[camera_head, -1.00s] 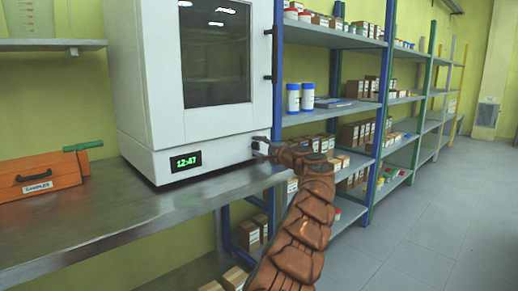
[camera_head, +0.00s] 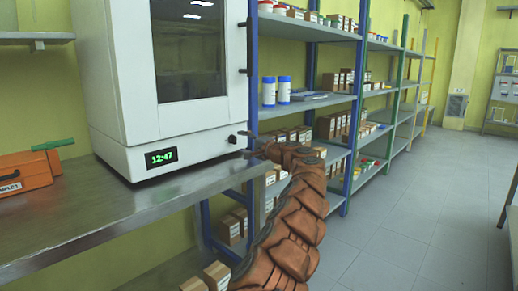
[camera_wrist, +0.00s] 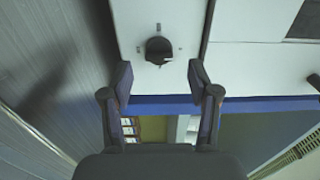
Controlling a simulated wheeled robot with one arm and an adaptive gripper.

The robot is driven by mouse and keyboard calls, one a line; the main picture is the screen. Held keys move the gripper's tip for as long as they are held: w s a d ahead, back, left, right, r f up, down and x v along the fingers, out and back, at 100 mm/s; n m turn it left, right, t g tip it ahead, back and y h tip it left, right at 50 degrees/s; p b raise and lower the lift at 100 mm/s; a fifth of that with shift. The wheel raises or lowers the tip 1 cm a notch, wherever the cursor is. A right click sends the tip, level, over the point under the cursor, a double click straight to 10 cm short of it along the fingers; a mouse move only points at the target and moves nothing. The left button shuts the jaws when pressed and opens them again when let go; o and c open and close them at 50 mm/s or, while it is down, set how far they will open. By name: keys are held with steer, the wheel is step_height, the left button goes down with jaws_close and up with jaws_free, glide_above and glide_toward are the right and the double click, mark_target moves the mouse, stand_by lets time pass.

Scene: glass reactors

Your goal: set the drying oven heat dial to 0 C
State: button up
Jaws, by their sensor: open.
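The white drying oven (camera_head: 120,90) stands on the metal bench with its door shut. The black heat dial (camera_head: 232,139) is at the lower right of the oven front. In the wrist view the dial (camera_wrist: 159,50) is a dark round knob with small marks around it, too small to read. My gripper (camera_wrist: 160,75) is open, with one finger on each side of the picture and the dial just beyond the fingertips, not between them. In the head view my gripper (camera_head: 245,145) is just right of the dial, apart from it.
The metal bench (camera_head: 80,215) runs under the oven. An orange case (camera_head: 25,172) with a green handle sits on it at left. Blue-framed shelves (camera_head: 305,107) with boxes and white bottles stand close at the right. Open floor (camera_head: 400,225) lies further right.

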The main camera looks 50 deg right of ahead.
steer(key=s, duration=0.7)
steer(key=shift+s+a+f, duration=0.15)
steer(key=shift+s, duration=0.1)
stand_by(0.6)
